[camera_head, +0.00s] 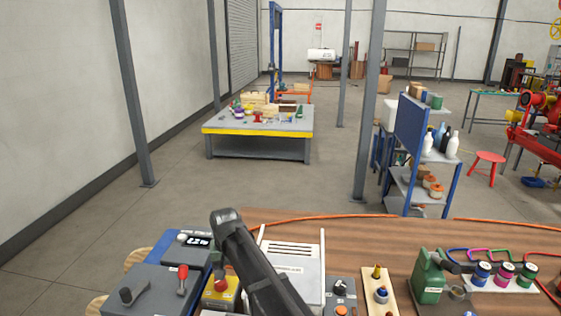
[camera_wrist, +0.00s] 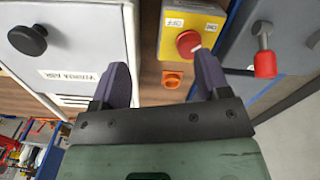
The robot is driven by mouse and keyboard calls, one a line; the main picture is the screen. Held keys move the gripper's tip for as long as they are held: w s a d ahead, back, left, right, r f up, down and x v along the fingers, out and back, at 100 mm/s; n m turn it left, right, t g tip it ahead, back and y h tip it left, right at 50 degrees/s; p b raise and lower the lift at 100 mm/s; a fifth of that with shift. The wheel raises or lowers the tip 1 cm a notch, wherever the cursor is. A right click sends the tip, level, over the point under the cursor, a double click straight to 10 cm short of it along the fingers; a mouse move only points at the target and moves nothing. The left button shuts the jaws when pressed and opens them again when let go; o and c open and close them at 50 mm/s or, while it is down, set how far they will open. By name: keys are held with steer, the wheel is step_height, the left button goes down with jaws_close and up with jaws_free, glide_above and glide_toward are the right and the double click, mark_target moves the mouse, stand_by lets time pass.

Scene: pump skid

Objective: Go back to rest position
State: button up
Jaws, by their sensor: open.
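My gripper (camera_wrist: 162,62) is open in the wrist view, with nothing held between its two dark fingers. Its right finger appears close to the red knob (camera_wrist: 188,43) on a yellow switch box (camera_wrist: 175,18); I cannot tell whether they touch. In the head view, my dark arm (camera_head: 252,262) reaches over the bench between the yellow box (camera_head: 214,300) and a white cabinet (camera_head: 308,262). My fingers cannot be made out in the head view.
A grey box with a red-handled lever (camera_head: 182,280) stands left of the arm. An orange hose (camera_head: 330,216) runs along the back. Open floor lies beyond.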

steer(key=s+d+m, duration=0.1)
steer(key=s+d, duration=0.5)
steer(key=d, duration=0.6)
steer(key=s+d, duration=0.5)
steer(key=d, duration=0.7)
steer(key=s+d+m, duration=0.1)
steer(key=s+d, duration=0.5)
steer(key=d, duration=0.6)
steer(key=shift+s+d+m, duration=0.2)
steer(key=shift+s+m, duration=0.1)
steer(key=shift+s, duration=0.05)
steer(key=shift+r, duration=0.1)
